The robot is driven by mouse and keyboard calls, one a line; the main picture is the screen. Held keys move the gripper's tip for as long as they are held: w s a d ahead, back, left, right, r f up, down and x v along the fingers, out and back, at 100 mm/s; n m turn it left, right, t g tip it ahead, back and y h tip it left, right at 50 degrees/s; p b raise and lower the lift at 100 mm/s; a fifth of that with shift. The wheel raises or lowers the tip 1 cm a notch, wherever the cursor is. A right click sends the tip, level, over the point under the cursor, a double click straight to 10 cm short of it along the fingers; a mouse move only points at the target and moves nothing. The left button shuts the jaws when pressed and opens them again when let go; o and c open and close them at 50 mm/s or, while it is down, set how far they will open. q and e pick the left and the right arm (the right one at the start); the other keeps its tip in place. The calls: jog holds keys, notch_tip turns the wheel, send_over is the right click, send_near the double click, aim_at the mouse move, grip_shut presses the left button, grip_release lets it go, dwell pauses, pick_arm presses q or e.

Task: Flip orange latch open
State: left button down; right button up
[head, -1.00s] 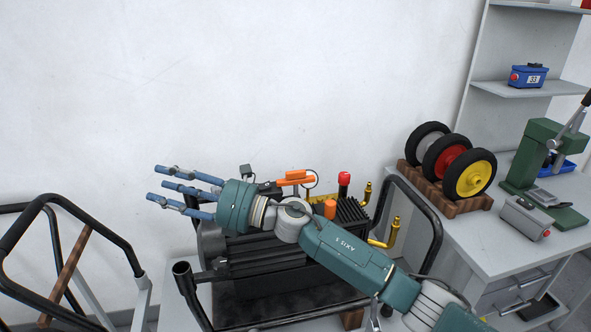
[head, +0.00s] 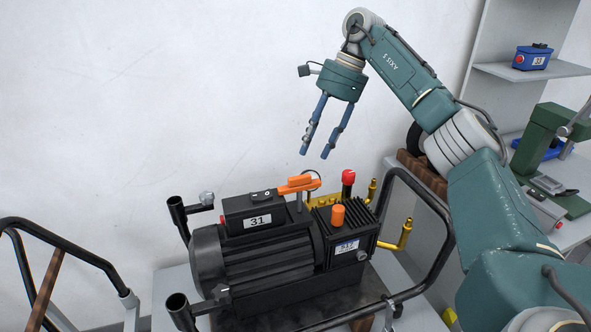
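The orange latch (head: 298,185) sits on top of the black motor unit (head: 262,258), beside the small box labelled 31. It lies roughly level, pointing left and right. My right gripper (head: 317,155) hangs above the latch and a little to its right, fingers pointing down. Its blue fingers are spread apart with nothing between them, and they do not touch the latch. My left gripper is not in the head view.
An orange cap (head: 338,214) and a red knob (head: 348,177) stand right of the latch. Yellow pipe fittings (head: 404,236) stick up behind. Black cart rails (head: 437,215) surround the unit. A green press (head: 541,143) stands on the right bench. Space above the motor is open.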

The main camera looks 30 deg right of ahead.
aim_at(298, 178)
jog(key=x, duration=0.5)
jog(key=shift+s+a+p, duration=0.1)
jog(key=shift+s+p, duration=0.15)
jog(key=shift+p, duration=0.15)
jog(key=x, duration=0.2)
jog(key=shift+w+a+f, duration=0.1)
jog(key=shift+w+f, duration=0.2)
jog(key=shift+w, duration=0.05)
jog(key=shift+a+f+p, duration=0.3)
jog(key=shift+f+p, duration=0.05)
jog(key=shift+f, duration=0.25)
jog(key=shift+c, duration=0.7)
jog(key=c, duration=0.5)
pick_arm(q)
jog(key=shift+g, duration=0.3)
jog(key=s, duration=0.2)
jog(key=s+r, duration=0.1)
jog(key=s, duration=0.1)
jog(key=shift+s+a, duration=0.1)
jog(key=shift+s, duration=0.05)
pick_arm(e)
grip_shut()
